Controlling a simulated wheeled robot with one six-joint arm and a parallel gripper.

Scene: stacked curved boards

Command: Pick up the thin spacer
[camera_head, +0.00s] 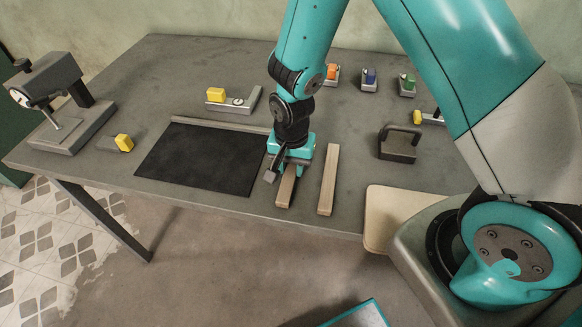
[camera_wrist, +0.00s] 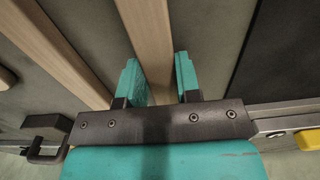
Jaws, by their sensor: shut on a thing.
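Two pale wooden strips lie side by side at the table's front, right of the black mat. The left strip (camera_head: 287,188) is under my gripper (camera_head: 290,158); its near end sticks out toward the front edge. In the wrist view this strip (camera_wrist: 148,35) runs between the two teal fingers of my gripper (camera_wrist: 160,80), which are shut on its sides. The other strip (camera_head: 328,180) lies free to the right, and shows in the wrist view (camera_wrist: 58,45) on the left. I cannot tell from their look which is the thinner. My gripper hides the held strip's far end.
The black mat (camera_head: 203,157) lies close on the left, with a grey bar (camera_head: 220,125) behind it. A dark handled block (camera_head: 399,145) stands to the right. Fixtures with coloured blocks (camera_head: 369,80) stand farther back. A cream board (camera_head: 390,215) is at the front right.

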